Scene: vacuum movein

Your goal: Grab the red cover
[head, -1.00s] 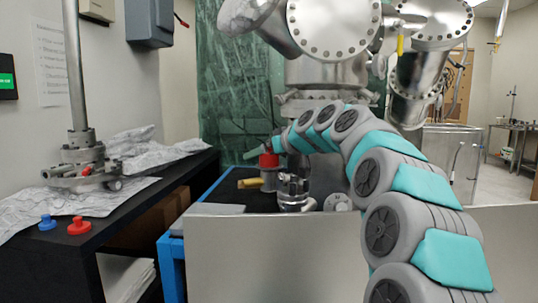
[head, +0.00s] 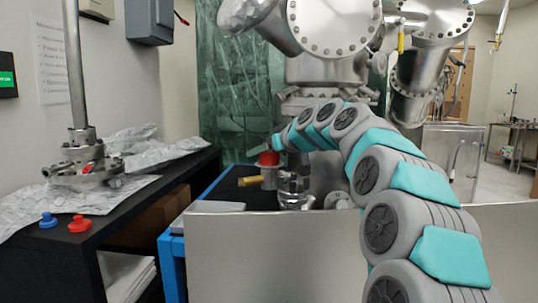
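A red cover (head: 268,159) sits at the top of a small metal fitting (head: 270,178) with a brass-coloured side piece, on the dark table in the middle of the head view. My gripper (head: 262,149) is at the end of my grey and teal arm, right at the red cover's top. Its fingers are small and partly hidden by the arm's end, so I cannot tell whether they touch or grip the cover. Another red cap (head: 79,224) and a blue cap (head: 48,220) stand on the black bench at the left.
A large steel vacuum chamber (head: 335,30) hangs over the table's far side. A metal fitting (head: 293,190) stands just right of the red cover. A grey panel (head: 275,255) fronts the table. Foil (head: 140,150) and a metal post (head: 78,100) occupy the left bench.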

